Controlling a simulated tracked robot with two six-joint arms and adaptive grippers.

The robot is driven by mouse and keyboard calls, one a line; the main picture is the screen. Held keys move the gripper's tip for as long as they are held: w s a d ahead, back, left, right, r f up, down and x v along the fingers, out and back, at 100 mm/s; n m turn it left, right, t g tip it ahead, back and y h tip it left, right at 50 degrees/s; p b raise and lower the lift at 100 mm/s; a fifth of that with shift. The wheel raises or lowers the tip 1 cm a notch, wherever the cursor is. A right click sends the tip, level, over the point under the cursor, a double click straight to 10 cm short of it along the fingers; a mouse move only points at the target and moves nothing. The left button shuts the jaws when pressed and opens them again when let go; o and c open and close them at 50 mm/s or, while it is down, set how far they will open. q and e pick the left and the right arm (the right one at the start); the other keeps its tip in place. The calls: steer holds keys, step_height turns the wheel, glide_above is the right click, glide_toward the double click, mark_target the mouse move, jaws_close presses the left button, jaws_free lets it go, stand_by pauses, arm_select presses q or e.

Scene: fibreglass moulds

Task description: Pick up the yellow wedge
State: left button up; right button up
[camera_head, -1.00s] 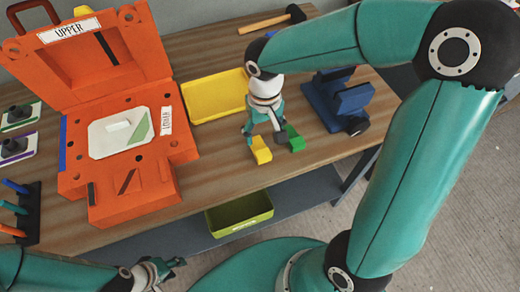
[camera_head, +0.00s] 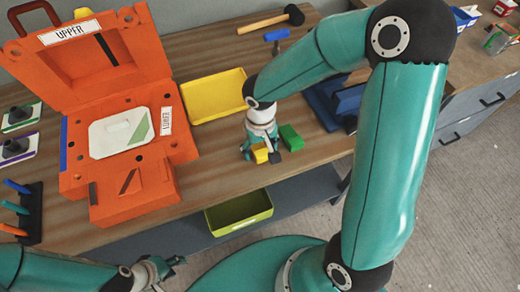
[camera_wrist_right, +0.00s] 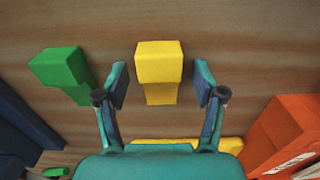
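The yellow wedge (camera_head: 260,154) lies on the wooden table near its front edge. In the right wrist view the yellow wedge (camera_wrist_right: 159,66) sits centred between my spread fingertips, with gaps on both sides. My right gripper (camera_wrist_right: 161,82) is open and points down over it; in the head view the gripper (camera_head: 262,151) partly covers the wedge. A green wedge (camera_head: 291,137) lies just right of it and also shows left of the fingers in the wrist view (camera_wrist_right: 64,72). My left gripper (camera_head: 168,266) is low at the bottom left, away from the table's objects; its opening is unclear.
An orange mould (camera_head: 131,200) with a raised lid stands at left. A yellow tray (camera_head: 213,96) is behind the gripper. A blue object (camera_head: 331,108) stands at right, partly behind my arm. A mallet (camera_head: 266,24) lies at the back. A green bin (camera_head: 239,212) sits below the table edge.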

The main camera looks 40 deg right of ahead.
steer(key=c, duration=1.1)
steer(key=shift+o, duration=0.2)
steer(key=shift+r, duration=0.15)
